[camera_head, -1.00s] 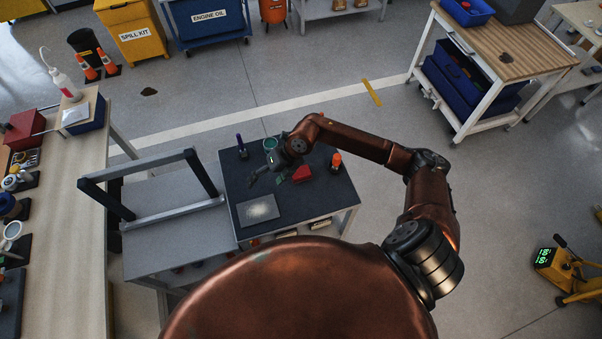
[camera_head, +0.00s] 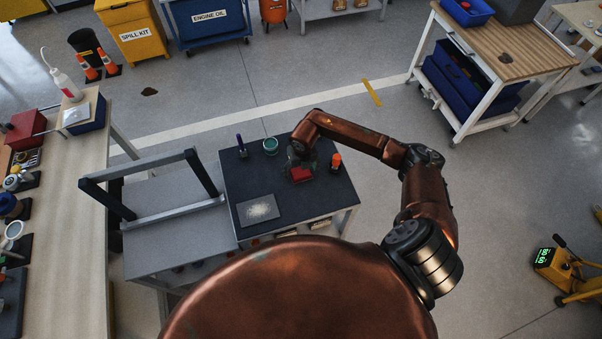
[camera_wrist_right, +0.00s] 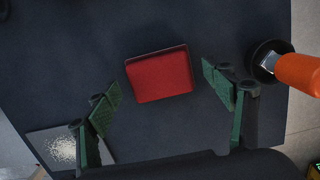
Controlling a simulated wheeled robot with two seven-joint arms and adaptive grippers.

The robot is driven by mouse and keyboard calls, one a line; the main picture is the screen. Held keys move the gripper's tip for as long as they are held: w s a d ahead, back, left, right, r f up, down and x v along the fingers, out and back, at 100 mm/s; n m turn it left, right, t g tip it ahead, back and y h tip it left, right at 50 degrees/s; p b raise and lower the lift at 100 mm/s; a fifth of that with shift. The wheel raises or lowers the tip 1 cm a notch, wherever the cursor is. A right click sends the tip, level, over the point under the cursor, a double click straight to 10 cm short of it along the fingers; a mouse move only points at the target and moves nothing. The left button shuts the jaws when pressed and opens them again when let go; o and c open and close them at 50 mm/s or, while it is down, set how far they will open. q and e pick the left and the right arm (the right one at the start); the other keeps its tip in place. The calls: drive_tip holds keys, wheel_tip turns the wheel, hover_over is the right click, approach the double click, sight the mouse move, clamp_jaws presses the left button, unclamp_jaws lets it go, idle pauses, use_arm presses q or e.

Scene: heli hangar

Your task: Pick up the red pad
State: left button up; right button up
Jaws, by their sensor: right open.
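The red pad (camera_head: 300,174) lies on the dark top of the small table (camera_head: 325,203). In the right wrist view the red pad (camera_wrist_right: 159,75) is a block with rounded corners, a little tilted in the picture. My right gripper (camera_wrist_right: 165,95) is open, with green finger pads on either side of the pad's near end. Neither finger appears to touch it. In the head view my right gripper (camera_head: 300,162) is over the pad and partly hidden by its own wrist. My left gripper is not in view.
A green cup (camera_head: 270,145) and a blue marker-like item (camera_head: 241,145) stand behind left. A grey plate with pale powder (camera_head: 259,210) lies front left. A metal frame (camera_head: 150,185) stands left.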

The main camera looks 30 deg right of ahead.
drive_tip(key=shift+c, duration=0.3)
drive_tip(key=c, duration=1.2)
drive_tip(key=shift+o, duration=0.2)
drive_tip(key=shift+r, duration=0.1)
drive_tip(key=shift+d+r, duration=0.1)
drive_tip(key=shift+r, duration=0.5)
drive_tip(key=s+a+r, duration=0.7)
drive_tip(key=s+r, duration=0.4)
drive_tip(key=s, duration=0.1)
drive_tip(key=shift+r+b, duration=0.3)
drive_tip(key=shift+b, duration=0.1)
drive_tip(key=shift+a, duration=0.1)
